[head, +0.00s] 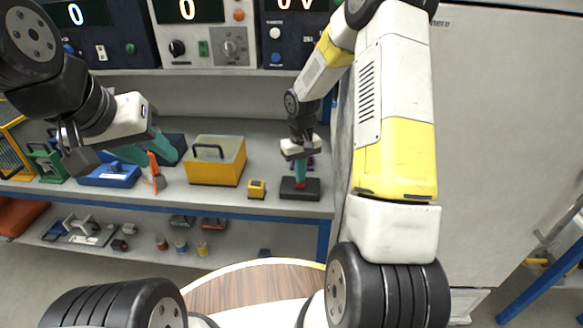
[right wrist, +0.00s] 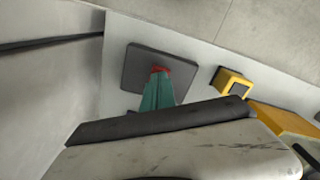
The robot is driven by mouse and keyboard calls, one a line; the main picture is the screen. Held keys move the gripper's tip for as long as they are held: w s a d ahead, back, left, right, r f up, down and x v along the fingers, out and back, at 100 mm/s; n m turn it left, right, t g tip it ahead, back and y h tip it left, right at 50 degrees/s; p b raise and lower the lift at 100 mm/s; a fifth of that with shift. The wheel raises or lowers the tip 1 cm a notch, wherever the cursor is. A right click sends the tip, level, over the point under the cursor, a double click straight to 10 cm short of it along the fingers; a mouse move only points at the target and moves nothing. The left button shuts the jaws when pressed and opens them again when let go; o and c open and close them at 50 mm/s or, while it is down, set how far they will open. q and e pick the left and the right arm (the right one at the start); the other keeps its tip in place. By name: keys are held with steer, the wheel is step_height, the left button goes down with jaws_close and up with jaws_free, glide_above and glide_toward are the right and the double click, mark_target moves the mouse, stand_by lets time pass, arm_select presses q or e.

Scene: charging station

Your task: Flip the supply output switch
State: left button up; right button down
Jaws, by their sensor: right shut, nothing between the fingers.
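A flat black box (head: 312,190) with a small red part on top, which looks like the switch, sits on the upper shelf. The box also shows in the right wrist view (right wrist: 140,68), with the red part (right wrist: 161,69) at its middle. My right gripper (head: 300,180) points down over the box, its teal fingers shut and empty. In the right wrist view the fingertips (right wrist: 159,77) overlap the red part's near edge; I cannot tell whether they touch. My left gripper (head: 132,152) hangs at the left above the shelf, its finger gap unclear.
A small yellow block (head: 257,189) and a yellow case (head: 216,158) stand left of the black box. An orange item (head: 153,172) and a blue case (head: 108,175) stand near my left gripper. Instruments with displays (head: 200,35) stand above. A grey panel (head: 500,130) fills the right.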

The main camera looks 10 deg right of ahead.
mark_target(300, 185)
steer(key=shift+f, duration=0.95)
stand_by(0.7)
steer(key=shift+r, duration=3.5)
steer(key=s+r+m+t, duration=0.1)
steer(key=s+r+t, duration=0.1)
steer(key=s+r, duration=0.5)
steer(key=s+r+t, duration=0.1)
steer(key=s+r, duration=0.2)
steer(key=r, duration=0.7)
steer(key=s+a+r+t+y, duration=0.1)
steer(key=s+r, duration=0.2)
steer(key=s, duration=0.4)
steer(key=s+a+r+m+t+y, duration=0.1)
steer(key=s+r+t, duration=0.1)
steer(key=s, duration=0.5)
steer(key=shift+s+r, duration=0.15)
steer(key=shift+r, duration=0.55)
